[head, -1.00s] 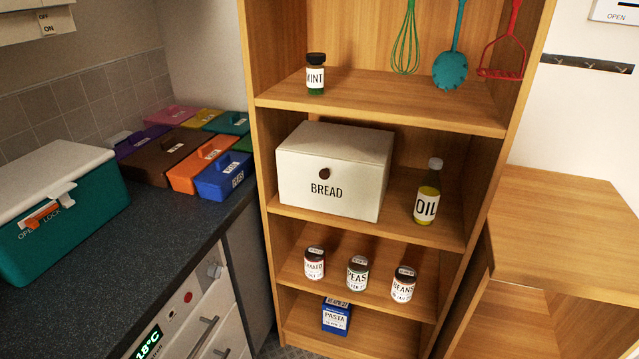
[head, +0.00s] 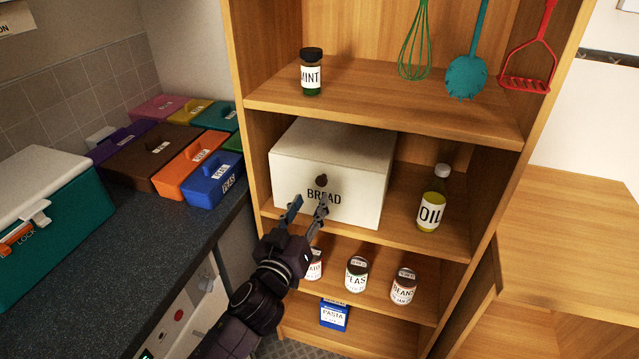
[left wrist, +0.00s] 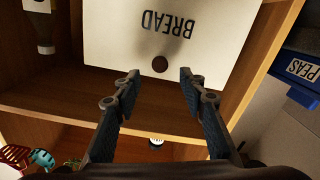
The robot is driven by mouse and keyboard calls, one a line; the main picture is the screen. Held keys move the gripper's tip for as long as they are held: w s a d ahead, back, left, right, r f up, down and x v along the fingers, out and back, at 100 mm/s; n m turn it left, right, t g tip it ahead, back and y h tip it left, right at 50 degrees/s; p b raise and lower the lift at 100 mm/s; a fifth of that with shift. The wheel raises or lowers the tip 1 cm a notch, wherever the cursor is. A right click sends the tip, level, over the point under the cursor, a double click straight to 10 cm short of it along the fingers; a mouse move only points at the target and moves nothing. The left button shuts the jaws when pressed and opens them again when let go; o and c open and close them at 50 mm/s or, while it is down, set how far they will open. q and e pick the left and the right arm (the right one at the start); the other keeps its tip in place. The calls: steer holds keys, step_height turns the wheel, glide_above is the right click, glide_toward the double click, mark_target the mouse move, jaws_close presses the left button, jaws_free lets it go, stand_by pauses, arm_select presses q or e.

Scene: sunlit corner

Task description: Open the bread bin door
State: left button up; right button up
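The white bread bin (head: 359,176) stands on a middle shelf of the wooden shelf unit, its door shut. A round dark brown knob (head: 321,181) sits on the door's front, above the word BREAD. My left gripper (head: 308,203) is in front of the door, just below the knob in the head view. In the left wrist view the bin (left wrist: 210,38) appears upside down, and the knob (left wrist: 160,64) shows between the open fingertips (left wrist: 158,76), a little beyond them. The fingers are apart and hold nothing. My right gripper is in neither view.
An oil bottle (head: 432,198) stands right of the bin on the same shelf. A mint jar (head: 311,72) is on the shelf above. Left is a dark counter (head: 120,236) with coloured boxes and a teal cooler.

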mark_target(321, 184)
arm_select(q)
steer(key=shift+p+x, duration=0.35)
steer(key=shift+x, duration=3.45)
jaws_close()
